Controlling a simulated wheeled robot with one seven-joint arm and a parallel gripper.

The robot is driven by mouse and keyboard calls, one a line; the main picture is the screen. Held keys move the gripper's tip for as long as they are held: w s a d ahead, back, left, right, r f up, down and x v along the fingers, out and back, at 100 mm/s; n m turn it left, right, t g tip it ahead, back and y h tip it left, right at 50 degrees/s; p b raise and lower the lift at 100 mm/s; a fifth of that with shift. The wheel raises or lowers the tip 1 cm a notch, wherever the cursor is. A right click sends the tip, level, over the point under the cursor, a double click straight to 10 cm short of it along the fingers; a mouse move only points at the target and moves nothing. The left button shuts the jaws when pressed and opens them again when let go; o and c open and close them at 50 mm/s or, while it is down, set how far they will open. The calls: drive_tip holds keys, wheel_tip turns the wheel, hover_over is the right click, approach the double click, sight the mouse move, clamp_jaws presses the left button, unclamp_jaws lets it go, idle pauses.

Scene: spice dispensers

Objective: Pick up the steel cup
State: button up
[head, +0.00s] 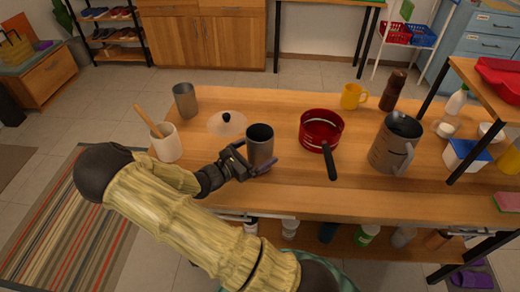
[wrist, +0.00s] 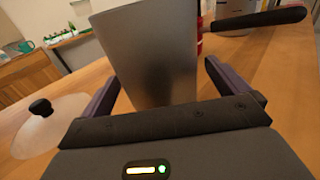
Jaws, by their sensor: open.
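A grey steel cup (head: 260,146) stands upright on the wooden table, right at my gripper (head: 250,162). In the wrist view the same cup (wrist: 152,55) fills the middle, between the two purple-edged fingers of my gripper (wrist: 160,90). The fingers are open, with a gap visible on the right side of the cup; contact on the left is hard to tell. A second grey metal cup (head: 185,101) stands at the table's far left.
A glass lid (head: 227,123) lies just behind left of the cup. A utensil crock (head: 167,144) stands left. A red saucepan (head: 321,130) is to the right, its black handle toward the front. A grey pitcher (head: 395,144) stands farther right.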

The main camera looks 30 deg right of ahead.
drive_tip(key=shift+w+d, duration=0.1)
drive_tip(key=shift+d, duration=0.45)
drive_tip(key=shift+c, duration=0.4)
drive_tip(key=c, duration=1.1)
